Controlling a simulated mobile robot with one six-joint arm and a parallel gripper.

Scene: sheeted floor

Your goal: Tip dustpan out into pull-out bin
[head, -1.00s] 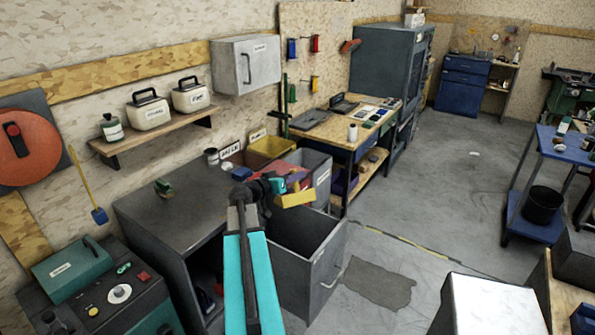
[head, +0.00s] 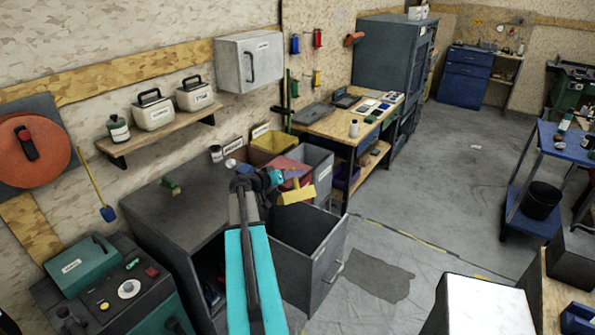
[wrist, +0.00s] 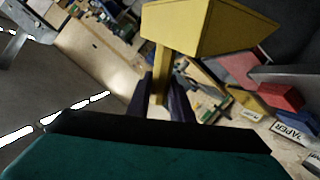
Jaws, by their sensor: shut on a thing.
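The yellow dustpan (head: 297,194) is held by my gripper (head: 282,181), above the far part of the pull-out bin's opening. The wrist view shows my gripper (wrist: 162,97) shut on the narrow handle of the dustpan (wrist: 205,30). The pan appears tilted; its contents cannot be made out. The grey pull-out bin (head: 308,267) stands open from the dark cabinet, below and in front of the dustpan. Its inside is dark, and my arm covers part of its left side.
The dark cabinet top (head: 187,210) holds a small green brush (head: 170,186). A workbench (head: 345,127) stands beyond. The floor right of the pull-out bin is open.

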